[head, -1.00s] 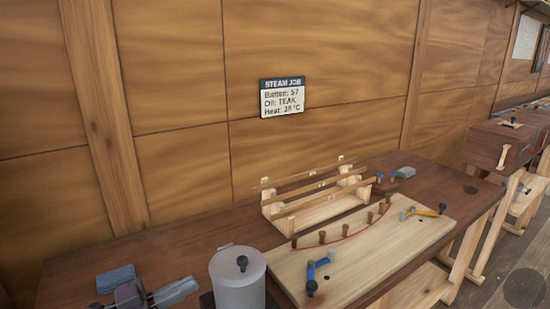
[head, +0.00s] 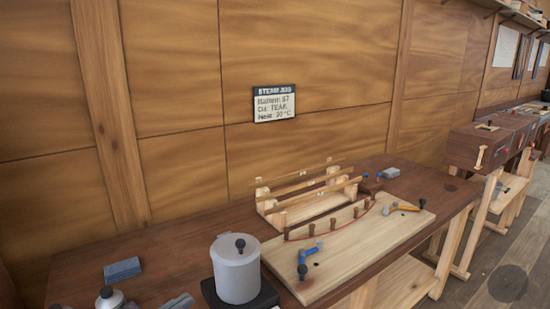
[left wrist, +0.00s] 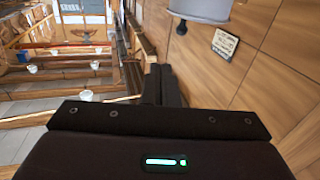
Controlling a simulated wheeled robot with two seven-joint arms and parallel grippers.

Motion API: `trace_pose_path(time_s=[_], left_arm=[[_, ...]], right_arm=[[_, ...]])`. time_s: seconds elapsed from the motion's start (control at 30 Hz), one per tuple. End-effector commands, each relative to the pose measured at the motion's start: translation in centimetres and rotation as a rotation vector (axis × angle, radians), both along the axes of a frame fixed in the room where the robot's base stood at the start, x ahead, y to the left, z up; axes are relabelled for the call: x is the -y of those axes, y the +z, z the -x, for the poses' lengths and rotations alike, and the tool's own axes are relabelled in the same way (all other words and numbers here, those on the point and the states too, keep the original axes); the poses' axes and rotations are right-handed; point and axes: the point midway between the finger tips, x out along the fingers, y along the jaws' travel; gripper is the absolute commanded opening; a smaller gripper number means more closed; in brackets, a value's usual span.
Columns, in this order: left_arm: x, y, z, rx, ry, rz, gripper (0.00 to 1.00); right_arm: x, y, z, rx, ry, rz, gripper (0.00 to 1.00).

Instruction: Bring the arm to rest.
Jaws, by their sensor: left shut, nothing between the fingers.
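My left gripper (head: 178,301) shows only as a grey tip at the bottom edge of the head view, left of the lidded pot. In the left wrist view its two dark fingers (left wrist: 163,84) lie together, shut with nothing between them. The fingers point toward the wood-panelled wall side, below a grey round vessel at the top of that view. The rest of the left arm is out of the head view. My right gripper is in neither view.
On the bench stand a lidded pot (head: 236,272), a blue block (head: 122,270), a silvery bottle (head: 109,299), a wooden rack (head: 305,204) and a pale board (head: 345,256) with pegs and clamps. A sign (head: 274,104) hangs on the wall. Bare bench lies behind the pot.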

Motion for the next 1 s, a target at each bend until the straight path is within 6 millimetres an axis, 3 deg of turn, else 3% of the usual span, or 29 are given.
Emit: trace_pose_path(time_s=[0.23, 0.37, 0.5, 0.6, 1.0], left_arm=[[-1.1, -4.5, -0.3, -0.142, 0.252, -0.13, 0.0], [-2.2, -8.3, 1.3, -0.32, 0.413, -0.248, 0.0], [-3.0, -12.3, 4.7, -0.56, 0.514, -0.373, 0.0], [-3.1, -14.0, 7.3, -0.702, 0.535, -0.437, 0.0], [-1.5, -17.1, 16.4, -1.134, 0.452, -0.571, 0.0]], right_arm=[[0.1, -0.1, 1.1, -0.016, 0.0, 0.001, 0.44], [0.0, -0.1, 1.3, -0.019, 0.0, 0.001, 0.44], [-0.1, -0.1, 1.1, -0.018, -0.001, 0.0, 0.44], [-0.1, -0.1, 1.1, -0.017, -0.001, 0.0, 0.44], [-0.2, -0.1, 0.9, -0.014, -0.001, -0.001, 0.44]])
